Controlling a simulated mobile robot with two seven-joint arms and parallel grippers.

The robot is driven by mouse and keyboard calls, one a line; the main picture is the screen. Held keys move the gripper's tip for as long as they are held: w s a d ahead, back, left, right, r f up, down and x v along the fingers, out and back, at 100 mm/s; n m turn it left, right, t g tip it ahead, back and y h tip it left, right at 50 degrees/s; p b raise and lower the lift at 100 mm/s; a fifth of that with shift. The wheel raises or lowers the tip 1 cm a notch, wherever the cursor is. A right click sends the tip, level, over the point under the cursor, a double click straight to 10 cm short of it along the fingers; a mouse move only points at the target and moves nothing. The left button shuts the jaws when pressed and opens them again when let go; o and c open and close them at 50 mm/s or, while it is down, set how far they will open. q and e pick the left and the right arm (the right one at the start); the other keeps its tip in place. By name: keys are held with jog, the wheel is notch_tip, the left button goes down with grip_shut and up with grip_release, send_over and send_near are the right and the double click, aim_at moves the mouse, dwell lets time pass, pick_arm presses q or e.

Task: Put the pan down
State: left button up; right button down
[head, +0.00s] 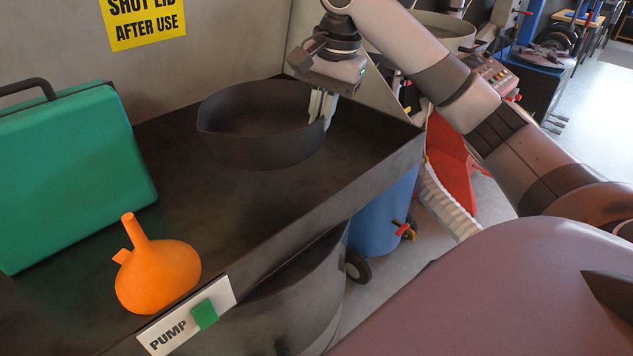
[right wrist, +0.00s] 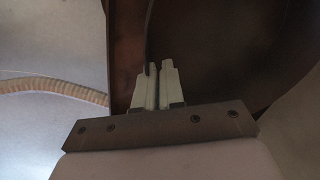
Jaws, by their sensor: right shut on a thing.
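The pan (head: 255,150) is a dark, round, open vessel with a pouring lip at its left side. In the head view it is over the back part of a dark shelf (head: 190,205); I cannot tell whether its base touches the shelf. My right gripper (head: 322,108) comes down from above and is shut on the pan's right rim. In the right wrist view the two pale fingers (right wrist: 158,88) pinch the thin wall of the pan (right wrist: 225,60). The pan looks about level and empty. My left gripper is not in view.
A green case (head: 70,175) stands at the shelf's left. An orange funnel (head: 158,275) lies near the front, beside a PUMP label (head: 170,335) with a green block. The shelf has a raised front edge. A blue drum (head: 385,220) stands below right.

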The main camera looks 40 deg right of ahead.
notch_tip(320, 180, down, 13)
jog(key=b, duration=0.3)
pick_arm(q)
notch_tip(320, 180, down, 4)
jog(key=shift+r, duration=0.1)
pick_arm(e)
jog(key=c, duration=1.2)
grip_release()
jog(key=shift+c, duration=0.2)
pick_arm(q)
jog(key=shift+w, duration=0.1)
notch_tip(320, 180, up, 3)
jog(key=p, duration=0.3)
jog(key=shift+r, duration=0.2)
pick_arm(e)
notch_tip(320, 180, up, 12)
jog(key=s, duration=0.2)
jog(key=shift+d, duration=0.45)
